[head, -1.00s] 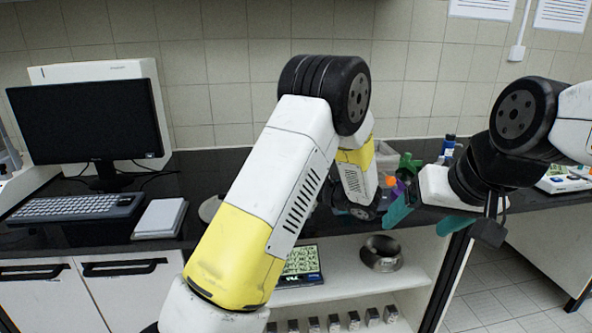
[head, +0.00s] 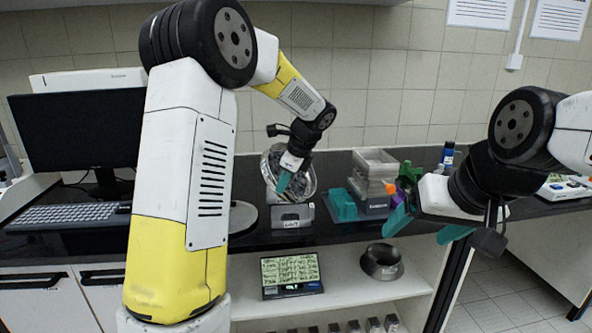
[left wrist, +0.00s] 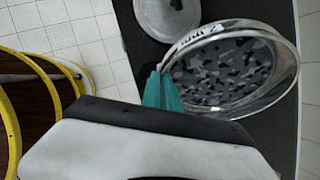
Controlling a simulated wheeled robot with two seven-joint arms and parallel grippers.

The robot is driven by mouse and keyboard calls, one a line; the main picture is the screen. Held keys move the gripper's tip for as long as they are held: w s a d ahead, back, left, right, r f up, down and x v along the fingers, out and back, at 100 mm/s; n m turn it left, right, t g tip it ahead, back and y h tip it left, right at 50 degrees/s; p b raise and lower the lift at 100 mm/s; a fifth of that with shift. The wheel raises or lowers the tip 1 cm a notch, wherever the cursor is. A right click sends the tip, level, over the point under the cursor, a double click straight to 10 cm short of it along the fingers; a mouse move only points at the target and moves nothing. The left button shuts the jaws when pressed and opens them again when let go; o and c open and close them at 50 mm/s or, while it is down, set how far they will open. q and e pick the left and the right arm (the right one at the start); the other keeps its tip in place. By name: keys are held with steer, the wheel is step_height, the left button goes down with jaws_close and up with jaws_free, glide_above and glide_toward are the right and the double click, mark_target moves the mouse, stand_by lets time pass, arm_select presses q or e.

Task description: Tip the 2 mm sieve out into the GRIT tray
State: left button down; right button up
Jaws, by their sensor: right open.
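My left gripper (head: 284,182) is shut on the rim of a round metal sieve (head: 306,172), held tilted above and just behind a small grey tray (head: 292,221) whose front label appears to read GRIT. In the left wrist view the teal fingers (left wrist: 162,92) pinch the sieve's rim (left wrist: 285,40). Dark and grey pieces (left wrist: 225,72) lie spread over its mesh, and the rim marking looks like 2 mm. The tray's inside is hidden in the head view. My right gripper (head: 428,228) is open and empty at the right, over the bench front.
A monitor (head: 75,130) and keyboard (head: 65,216) are at the left.

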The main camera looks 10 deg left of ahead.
arm_select(q)
steer(key=g+h, duration=0.1)
steer(key=h, duration=0.1)
steer(key=r+g+h, duration=0.1)
steer(key=h, duration=0.2)
steer(key=shift+w+a+r+h, duration=0.1)
steer(key=shift+a+r+h, duration=0.1)
steer(key=shift+h, duration=0.1)
steer(key=h, duration=0.1)
steer(key=g+h, duration=0.1)
steer(key=r+h, duration=0.1)
steer(key=shift+d, duration=0.25)
steer(key=shift+f, duration=0.1)
